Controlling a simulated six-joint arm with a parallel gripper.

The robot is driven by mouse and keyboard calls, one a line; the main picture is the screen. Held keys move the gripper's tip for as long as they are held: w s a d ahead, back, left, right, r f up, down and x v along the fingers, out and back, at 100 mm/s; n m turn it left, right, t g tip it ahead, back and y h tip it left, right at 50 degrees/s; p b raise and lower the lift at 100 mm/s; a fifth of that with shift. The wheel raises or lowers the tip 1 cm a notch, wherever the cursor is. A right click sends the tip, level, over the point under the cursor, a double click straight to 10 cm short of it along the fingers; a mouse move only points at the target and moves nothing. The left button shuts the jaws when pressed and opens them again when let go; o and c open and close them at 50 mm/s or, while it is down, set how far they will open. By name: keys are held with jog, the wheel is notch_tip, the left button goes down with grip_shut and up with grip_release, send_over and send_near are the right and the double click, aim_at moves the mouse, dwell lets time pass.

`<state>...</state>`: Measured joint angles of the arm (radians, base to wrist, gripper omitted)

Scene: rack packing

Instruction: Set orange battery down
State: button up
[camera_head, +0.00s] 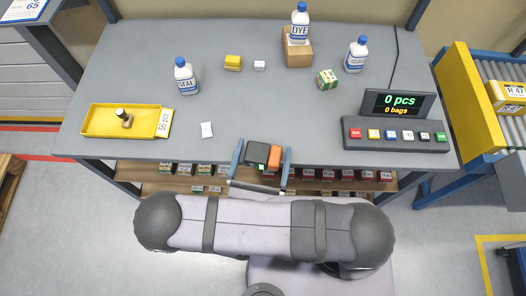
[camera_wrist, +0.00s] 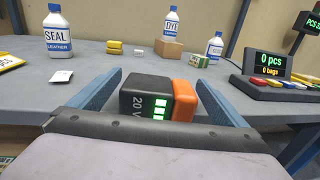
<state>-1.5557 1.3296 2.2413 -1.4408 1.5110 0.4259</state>
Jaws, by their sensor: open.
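The orange battery (camera_head: 274,157) is a block with a black half and an orange half, at the front edge of the grey table. In the wrist view the battery (camera_wrist: 184,101) shows its black side with "20 V" and lit green bars, the orange part to the right. My gripper (camera_head: 263,149) is open, with one blue finger on each side of the battery. In the wrist view a gap shows between the left finger and the battery; the right finger is close to the orange part. The battery's underside is hidden, so its contact with the table cannot be told.
A yellow tray (camera_head: 99,121) holding a small object stands at the left. A white card (camera_head: 207,130) lies left of my gripper. A button panel with display (camera_head: 396,133) stands at the right. Bottles and small boxes stand farther back. The middle of the table (camera_head: 270,105) is clear.

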aim_at(261, 165)
jog(key=shift+s+a+b, duration=0.2)
jog(key=shift+s+b, duration=0.2)
jog(key=shift+s, duration=0.45)
jog(key=s+b, duration=0.1)
jog(key=s, duration=0.2)
jog(key=shift+s+a+f+b, duration=0.15)
jog(key=shift+s+f+b, duration=0.05)
jog(key=shift+s+b, duration=0.2)
jog(key=shift+s+a+r, duration=0.1)
jog(key=shift+s, duration=0.75)
jog(key=c, duration=0.6)
